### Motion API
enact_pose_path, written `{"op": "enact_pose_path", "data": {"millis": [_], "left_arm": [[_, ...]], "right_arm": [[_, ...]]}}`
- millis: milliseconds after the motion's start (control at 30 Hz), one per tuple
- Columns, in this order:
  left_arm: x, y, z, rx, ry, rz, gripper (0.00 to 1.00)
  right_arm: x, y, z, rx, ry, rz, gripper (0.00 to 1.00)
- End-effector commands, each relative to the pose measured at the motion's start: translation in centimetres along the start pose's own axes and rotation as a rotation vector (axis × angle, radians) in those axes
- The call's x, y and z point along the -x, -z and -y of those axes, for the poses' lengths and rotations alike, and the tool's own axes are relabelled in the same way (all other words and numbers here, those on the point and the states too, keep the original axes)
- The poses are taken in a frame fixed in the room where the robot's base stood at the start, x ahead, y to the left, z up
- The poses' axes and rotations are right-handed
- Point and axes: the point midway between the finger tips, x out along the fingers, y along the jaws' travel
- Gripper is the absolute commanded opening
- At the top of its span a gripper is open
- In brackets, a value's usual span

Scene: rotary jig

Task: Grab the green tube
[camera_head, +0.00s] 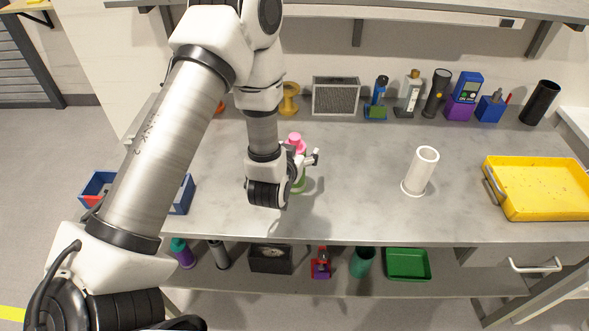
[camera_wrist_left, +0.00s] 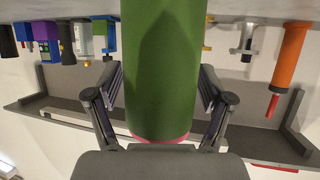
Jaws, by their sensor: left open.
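The green tube (camera_head: 299,184) stands on the grey bench just left of the middle in the head view, largely hidden by my left wrist and gripper. A pink part (camera_head: 295,138) shows above it. In the left wrist view the green tube (camera_wrist_left: 160,60) fills the centre, with a pink edge at its lower end. My left gripper (camera_head: 303,160) is open, with one finger on each side of the tube in the wrist view. I cannot tell whether the fingers touch it. My right gripper is not in view.
A white cylinder (camera_head: 420,172) stands to the right, and a yellow tray (camera_head: 547,209) lies at the right end. A blue bin (camera_head: 97,184) is at the left. Tools and a speaker-like box (camera_head: 336,97) line the back. The bench between tube and white cylinder is clear.

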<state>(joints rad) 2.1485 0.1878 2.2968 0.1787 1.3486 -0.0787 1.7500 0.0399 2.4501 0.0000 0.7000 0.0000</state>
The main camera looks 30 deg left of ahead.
Motion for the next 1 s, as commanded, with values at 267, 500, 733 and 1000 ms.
{"op": "enact_pose_path", "data": {"millis": [267, 500, 733, 1000], "left_arm": [[0.0, -0.1, 0.0, 0.0, 0.0, 0.0, 0.12], [0.0, 0.0, 0.0, 0.0, 0.0, 0.0, 0.12], [0.4, 1.0, 0.0, 0.001, 0.0, -0.003, 0.12], [1.3, 3.1, 0.0, 0.001, -0.001, -0.003, 0.12]], "right_arm": [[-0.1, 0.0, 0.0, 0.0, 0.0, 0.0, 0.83], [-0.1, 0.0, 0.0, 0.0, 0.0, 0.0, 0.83], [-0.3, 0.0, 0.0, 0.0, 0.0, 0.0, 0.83], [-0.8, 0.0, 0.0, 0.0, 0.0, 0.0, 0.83]]}}
